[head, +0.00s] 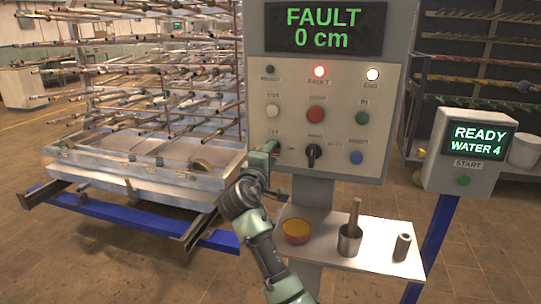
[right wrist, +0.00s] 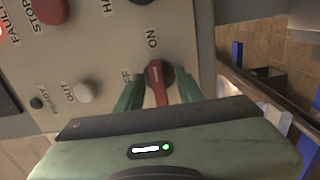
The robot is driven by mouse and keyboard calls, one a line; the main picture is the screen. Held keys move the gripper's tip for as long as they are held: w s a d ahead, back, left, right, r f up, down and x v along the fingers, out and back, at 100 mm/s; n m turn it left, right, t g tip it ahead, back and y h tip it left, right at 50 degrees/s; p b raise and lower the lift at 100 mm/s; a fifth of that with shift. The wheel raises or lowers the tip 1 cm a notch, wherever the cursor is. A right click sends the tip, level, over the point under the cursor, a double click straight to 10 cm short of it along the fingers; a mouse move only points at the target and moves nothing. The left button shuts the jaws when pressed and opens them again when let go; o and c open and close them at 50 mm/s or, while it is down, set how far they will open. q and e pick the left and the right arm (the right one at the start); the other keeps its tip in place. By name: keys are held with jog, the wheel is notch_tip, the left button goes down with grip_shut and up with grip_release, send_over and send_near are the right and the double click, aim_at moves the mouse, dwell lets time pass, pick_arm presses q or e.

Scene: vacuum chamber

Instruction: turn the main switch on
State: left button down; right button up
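The main switch (right wrist: 154,78) is a red bar handle on a dark round base, seen in the right wrist view. The label ON is above it and OFF, partly covered, is to its left. The handle lies nearly upright in that picture. My right gripper (right wrist: 160,92) is open, with one green finger on each side of the handle. I cannot tell whether the fingers touch it. In the head view my right gripper (head: 271,152) is at the left part of the control panel (head: 340,178) and hides the switch. My left gripper is out of view.
The panel display (head: 324,28) reads FAULT 0 cm. A black rotary knob (head: 313,153) and several buttons are close by. A READY box (head: 460,176) stands right.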

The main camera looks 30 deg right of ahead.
jog(key=shift+a, duration=0.1)
jog(key=b+v, duration=0.1)
jog(key=v, duration=0.6)
jog(key=shift+s+a, duration=0.2)
jog(key=shift+s, duration=0.1)
